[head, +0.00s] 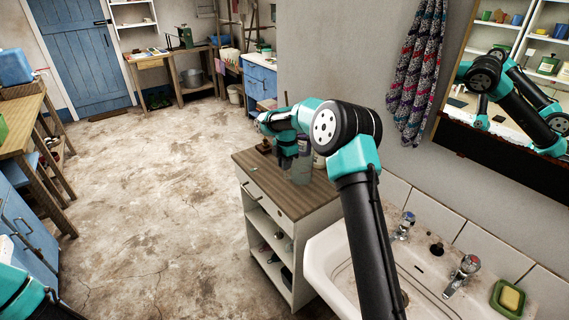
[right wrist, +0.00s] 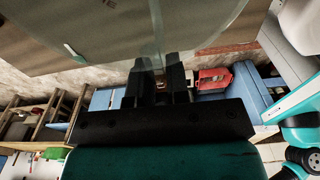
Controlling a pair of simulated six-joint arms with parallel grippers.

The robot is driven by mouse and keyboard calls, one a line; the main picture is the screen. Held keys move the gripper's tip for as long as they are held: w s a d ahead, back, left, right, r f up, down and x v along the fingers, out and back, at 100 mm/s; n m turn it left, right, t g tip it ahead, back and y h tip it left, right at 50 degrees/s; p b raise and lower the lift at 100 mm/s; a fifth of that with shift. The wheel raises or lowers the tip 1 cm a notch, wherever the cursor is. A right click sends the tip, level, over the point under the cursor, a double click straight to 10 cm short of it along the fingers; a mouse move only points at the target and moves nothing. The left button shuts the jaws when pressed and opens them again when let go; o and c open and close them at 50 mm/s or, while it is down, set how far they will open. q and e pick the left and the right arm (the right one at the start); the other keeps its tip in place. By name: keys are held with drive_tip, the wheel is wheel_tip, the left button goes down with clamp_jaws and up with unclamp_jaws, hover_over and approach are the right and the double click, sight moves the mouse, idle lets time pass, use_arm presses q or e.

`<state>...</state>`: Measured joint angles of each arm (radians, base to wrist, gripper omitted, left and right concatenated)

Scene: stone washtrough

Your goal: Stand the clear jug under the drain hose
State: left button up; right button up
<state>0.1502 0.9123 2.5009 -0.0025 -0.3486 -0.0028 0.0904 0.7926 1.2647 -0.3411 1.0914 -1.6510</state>
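The clear jug (head: 302,168) stands on the wooden top of a white cabinet in the head view, partly hidden by my right arm. In the right wrist view the translucent jug (right wrist: 110,28) fills the top of the picture. I cannot make out the drain hose.
The white cabinet (head: 268,198) has open shelves. A white basin (head: 328,262) with two taps adjoins it, with a soap dish (head: 510,298) at its right. A patterned towel (head: 418,75) and mirror hang above. A small dark item (head: 264,147) stands near the jug. The floor at left is clear.

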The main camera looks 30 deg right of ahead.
drive_tip(key=o, duration=0.4)
wheel_tip(320, 180, up, 12)
drive_tip(key=shift+d+r, duration=0.15)
drive_tip(key=shift+d, duration=0.15)
idle(0.4)
drive_tip(key=shift+o, duration=0.3)
